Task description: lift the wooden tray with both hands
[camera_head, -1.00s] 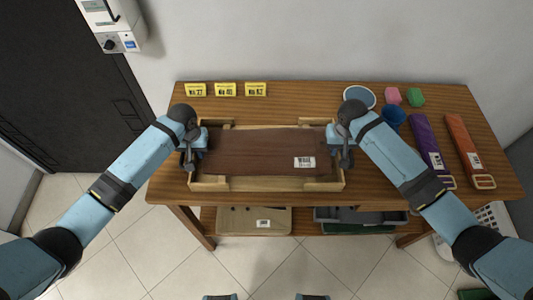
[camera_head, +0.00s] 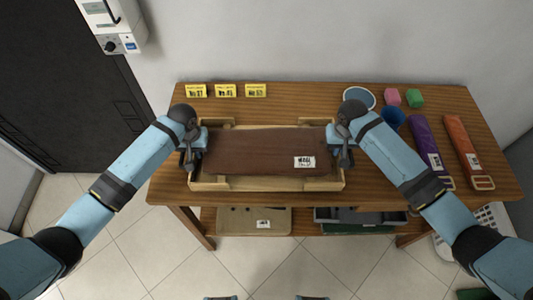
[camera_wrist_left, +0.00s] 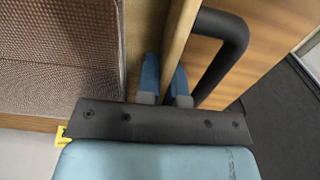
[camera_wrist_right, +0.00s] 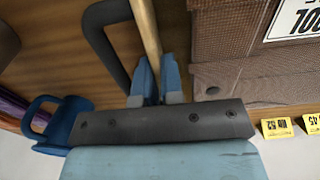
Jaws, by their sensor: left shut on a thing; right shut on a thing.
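The wooden tray (camera_head: 265,185) is on the table in the head view, with a folded brown cloth (camera_head: 250,152) bearing a white label inside it. My left gripper (camera_head: 193,155) is at the tray's left end; in the left wrist view its blue fingers (camera_wrist_left: 163,85) are shut on the tray's end wall (camera_wrist_left: 178,35). My right gripper (camera_head: 340,150) is at the right end; in the right wrist view its fingers (camera_wrist_right: 156,80) are shut on the opposite wall (camera_wrist_right: 147,30). A dark handle shows beside each wall. I cannot tell whether the tray's underside touches the table.
Yellow number cards (camera_head: 226,90) stand behind the tray. A blue-rimmed dish (camera_head: 359,97), a blue cup (camera_head: 391,119), pink (camera_head: 393,97) and green (camera_head: 414,97) blocks, and purple (camera_head: 426,145) and orange (camera_head: 462,140) straps are to the right. A shelf below holds bins (camera_head: 360,215).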

